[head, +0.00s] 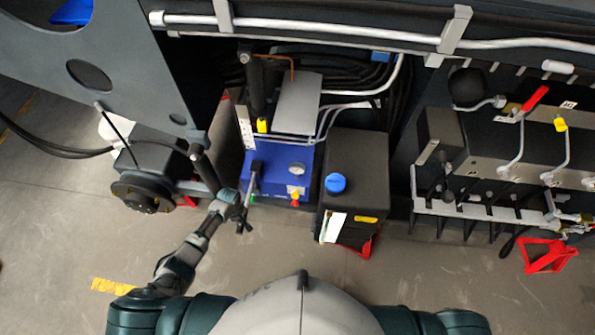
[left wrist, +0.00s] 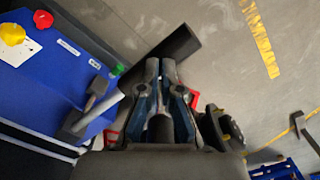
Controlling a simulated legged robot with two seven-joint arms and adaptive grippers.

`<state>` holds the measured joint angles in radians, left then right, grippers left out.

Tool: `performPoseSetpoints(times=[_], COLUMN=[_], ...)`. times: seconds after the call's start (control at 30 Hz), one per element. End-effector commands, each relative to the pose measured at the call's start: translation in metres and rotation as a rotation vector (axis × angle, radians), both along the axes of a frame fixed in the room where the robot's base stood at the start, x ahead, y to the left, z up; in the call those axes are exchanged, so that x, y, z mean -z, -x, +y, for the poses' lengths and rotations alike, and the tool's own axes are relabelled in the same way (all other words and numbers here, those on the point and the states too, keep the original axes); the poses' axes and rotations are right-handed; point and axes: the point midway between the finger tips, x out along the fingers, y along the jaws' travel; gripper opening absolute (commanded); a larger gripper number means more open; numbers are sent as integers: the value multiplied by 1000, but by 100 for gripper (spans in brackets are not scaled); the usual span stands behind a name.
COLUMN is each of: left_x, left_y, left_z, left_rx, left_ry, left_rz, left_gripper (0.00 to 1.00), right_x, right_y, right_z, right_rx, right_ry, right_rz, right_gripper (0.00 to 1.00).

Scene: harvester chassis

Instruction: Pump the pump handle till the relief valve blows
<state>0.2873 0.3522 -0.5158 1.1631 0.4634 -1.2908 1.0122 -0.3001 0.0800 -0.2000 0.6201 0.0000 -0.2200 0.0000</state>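The blue pump unit (head: 275,170) stands at centre in the head view, with a round gauge (head: 298,169) and red and yellow knobs (head: 295,196) on it. I cannot tell which part is the relief valve. The pump handle (left wrist: 178,51), a grey rod with a black grip, slants up to the right from the blue unit (left wrist: 50,85) in the left wrist view. My left gripper (left wrist: 160,66) has its fingers drawn close together and overlapping the black grip on the camera's side. Whether they touch the handle is unclear. My right gripper is out of view.
A black box with a blue cap (head: 336,183) stands right of the pump. A hub-like part (head: 146,193) lies left of my left forearm. A valve bank with levers (head: 510,150) is at right, and a red stand (head: 545,255) is below. The near floor is mostly clear.

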Motion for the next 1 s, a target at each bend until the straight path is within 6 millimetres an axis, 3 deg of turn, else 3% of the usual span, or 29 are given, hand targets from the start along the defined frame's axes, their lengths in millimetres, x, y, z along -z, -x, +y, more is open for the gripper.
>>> performPoseSetpoints(times=[0.43,0.57,0.7,0.87,1.0], left_x=[36,24,-3,-27,-41], left_y=[-4,-4,-4,-4,-4], left_z=[0,1,2,1,1], left_rx=[0,-1,-1,0,1], left_ry=[-1,-2,-2,-1,-1], left_rz=[-7,-7,-7,-9,-7], left_gripper=[0,0,0,0,0], right_x=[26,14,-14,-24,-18], right_y=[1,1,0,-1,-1], right_z=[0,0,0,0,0], right_rx=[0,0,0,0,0], right_ry=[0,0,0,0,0], right_rz=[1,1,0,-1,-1], right_gripper=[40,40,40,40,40])
